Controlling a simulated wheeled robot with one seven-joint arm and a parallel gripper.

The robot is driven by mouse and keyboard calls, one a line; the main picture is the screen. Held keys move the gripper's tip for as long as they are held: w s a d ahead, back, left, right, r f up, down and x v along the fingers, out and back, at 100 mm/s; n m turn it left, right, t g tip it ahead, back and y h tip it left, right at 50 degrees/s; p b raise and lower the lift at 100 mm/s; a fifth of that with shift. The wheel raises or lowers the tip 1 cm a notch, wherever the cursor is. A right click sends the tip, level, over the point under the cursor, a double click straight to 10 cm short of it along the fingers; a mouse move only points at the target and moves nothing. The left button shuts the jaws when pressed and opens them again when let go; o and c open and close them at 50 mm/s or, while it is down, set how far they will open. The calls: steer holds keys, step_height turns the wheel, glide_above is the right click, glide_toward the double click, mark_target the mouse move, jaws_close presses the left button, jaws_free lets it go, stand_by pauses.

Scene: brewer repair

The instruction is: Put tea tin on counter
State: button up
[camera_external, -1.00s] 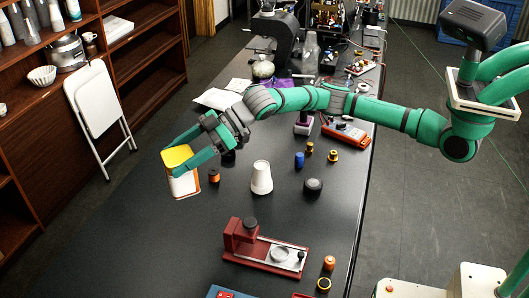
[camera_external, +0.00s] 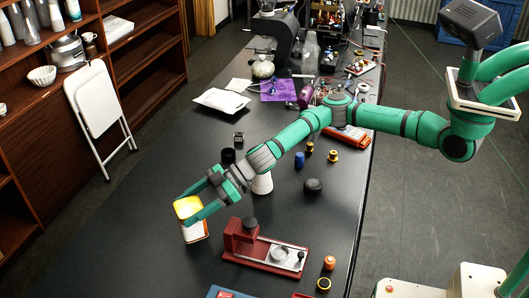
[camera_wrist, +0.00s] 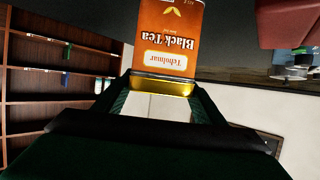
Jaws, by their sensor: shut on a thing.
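The tea tin (camera_external: 193,232) is white and orange with a yellow lid. In the wrist view the tea tin (camera_wrist: 168,40) shows an orange "Black Tea" label, upside down in the picture. My gripper (camera_external: 190,208) is shut on the tin near its lid, with one finger on each side. The tin is upright or nearly so, over the left part of the dark counter (camera_external: 110,215). I cannot tell whether its base touches the counter.
A red device (camera_external: 265,246) stands just right of the tin. A white cone (camera_external: 262,184) is partly behind my arm. A black round knob (camera_external: 313,186) and small spools (camera_external: 333,156) are farther right. The counter left of the tin is clear.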

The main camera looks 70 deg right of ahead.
steer(key=shift+f, duration=2.25)
steer(key=shift+f, duration=0.15)
steer(key=o, duration=1.2)
steer(key=v, duration=1.2)
